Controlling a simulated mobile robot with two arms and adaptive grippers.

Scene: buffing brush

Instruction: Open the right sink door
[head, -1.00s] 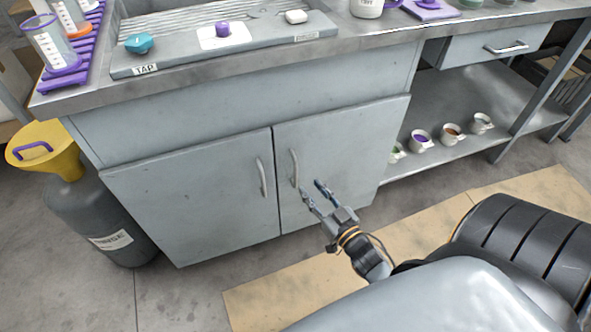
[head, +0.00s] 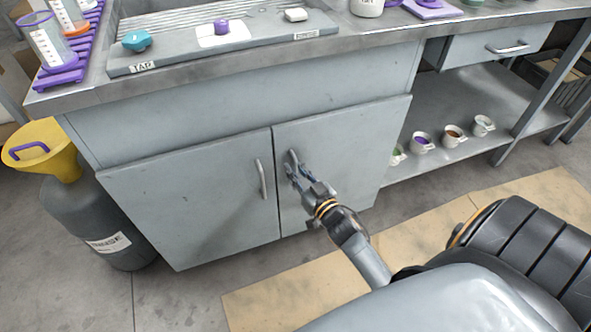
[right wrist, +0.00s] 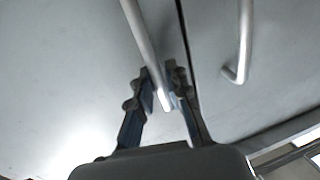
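The right sink door (head: 340,160) is grey and stands closed beside the left door (head: 195,200). Its upright metal handle (head: 293,160) is near the door's left edge. My right gripper (head: 297,173) is at this handle. In the right wrist view, the handle (right wrist: 143,40) runs down between the two fingers of my right gripper (right wrist: 161,82), which are drawn in close on either side of it; it looks gripped. The left door's handle (head: 262,179) is free and also shows in the right wrist view (right wrist: 244,45). My left gripper is not in view.
A grey canister with a yellow funnel (head: 45,145) stands left of the cabinet. The counter (head: 210,75) overhangs the doors. Cups (head: 422,143) stand on an open shelf at the right. The floor before the doors is clear, with a tan mat (head: 430,240).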

